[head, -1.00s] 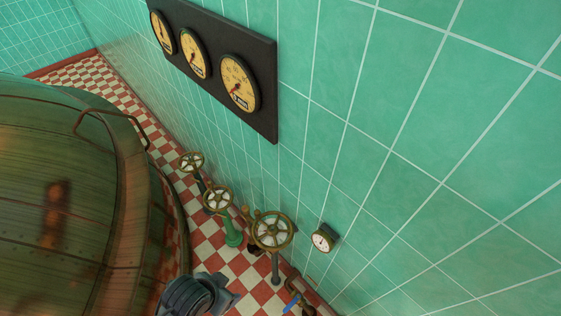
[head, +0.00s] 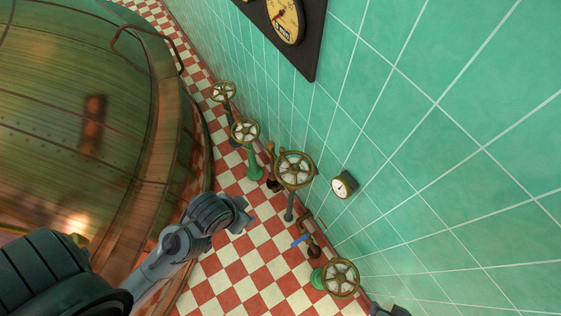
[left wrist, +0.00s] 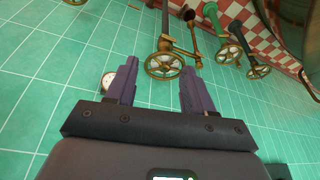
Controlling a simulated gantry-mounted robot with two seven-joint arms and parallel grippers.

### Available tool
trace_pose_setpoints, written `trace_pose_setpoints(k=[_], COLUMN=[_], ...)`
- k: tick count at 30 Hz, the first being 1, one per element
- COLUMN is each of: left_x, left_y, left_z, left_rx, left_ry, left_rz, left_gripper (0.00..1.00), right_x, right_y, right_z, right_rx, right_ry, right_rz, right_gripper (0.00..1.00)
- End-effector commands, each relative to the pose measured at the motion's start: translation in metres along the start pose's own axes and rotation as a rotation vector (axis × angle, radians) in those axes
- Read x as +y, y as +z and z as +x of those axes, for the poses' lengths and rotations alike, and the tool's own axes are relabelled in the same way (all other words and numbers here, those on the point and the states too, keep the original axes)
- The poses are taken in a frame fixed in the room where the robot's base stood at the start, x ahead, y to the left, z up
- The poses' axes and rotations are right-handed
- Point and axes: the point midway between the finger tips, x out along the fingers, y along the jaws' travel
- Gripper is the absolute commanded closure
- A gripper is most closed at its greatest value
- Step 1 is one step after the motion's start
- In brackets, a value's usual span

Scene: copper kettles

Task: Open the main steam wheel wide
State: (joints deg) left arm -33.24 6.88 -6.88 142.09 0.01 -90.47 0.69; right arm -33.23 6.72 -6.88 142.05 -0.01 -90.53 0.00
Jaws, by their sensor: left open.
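Several brass-rimmed valve wheels stand in a row along the tiled wall; no label shows which is the main steam wheel. The largest-looking wheel (head: 294,169), on a grey stem, is mid-row in the head view. In the left wrist view this wheel (left wrist: 164,65) shows upside down, beyond and between the fingertips, apart from them. My left gripper (head: 243,214) is in the head view, left of and below that wheel. In the left wrist view its purple fingers (left wrist: 158,80) are open and empty. My right gripper is not identifiable.
Two smaller wheels (head: 245,132) (head: 223,91) stand farther back, and another wheel (head: 340,277) is nearer. A blue-handled fitting (head: 300,240) and a small wall gauge (head: 344,184) are close by. The large copper kettle (head: 80,120) fills the left. Checkered floor (head: 235,275) is open below.

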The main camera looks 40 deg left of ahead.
Motion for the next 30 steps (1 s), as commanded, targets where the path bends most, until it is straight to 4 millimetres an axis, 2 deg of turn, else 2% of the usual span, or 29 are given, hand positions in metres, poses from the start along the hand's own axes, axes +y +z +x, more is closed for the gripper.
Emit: trace_pose_setpoints(k=[4, 8, 11, 14, 20, 23, 24, 26, 30], left_x=[0.000, 0.003, 0.006, 0.009, 0.005, -0.005, -0.012, -0.024, -0.061], left_y=[-0.017, -0.048, -0.072, -0.090, -0.111, -0.111, -0.110, -0.107, -0.100], left_z=[-0.001, 0.003, 0.015, 0.038, 0.105, 0.147, 0.165, 0.188, 0.236], left_rx=[0.090, 0.257, 0.408, 0.564, 0.865, 0.993, 1.040, 1.096, 1.180], left_ry=[0.004, 0.023, 0.057, 0.105, 0.254, 0.351, 0.392, 0.448, 0.537], left_rz=[-0.052, -0.117, -0.168, -0.196, -0.180, -0.144, -0.124, -0.090, -0.007], left_gripper=[0.49, 0.49, 0.49, 0.49, 0.49, 0.49, 0.49, 0.49, 0.49], right_x=[0.001, 0.002, 0.002, 0.002, -0.001, -0.002, -0.003, -0.004, -0.006], right_y=[0.000, 0.000, 0.000, 0.002, 0.016, 0.028, 0.033, 0.040, 0.056], right_z=[0.000, 0.000, 0.000, 0.007, 0.051, 0.086, 0.102, 0.124, 0.172], right_rx=[0.000, 0.000, 0.000, 0.002, 0.003, 0.002, 0.001, 0.000, -0.003], right_ry=[0.004, 0.006, 0.006, 0.006, 0.004, 0.003, 0.002, 0.001, -0.001], right_rz=[-0.005, -0.007, -0.007, -0.007, -0.005, -0.003, -0.002, -0.001, 0.001], right_gripper=[0.57, 0.57, 0.57, 0.57, 0.57, 0.57, 0.57, 0.57, 0.57])
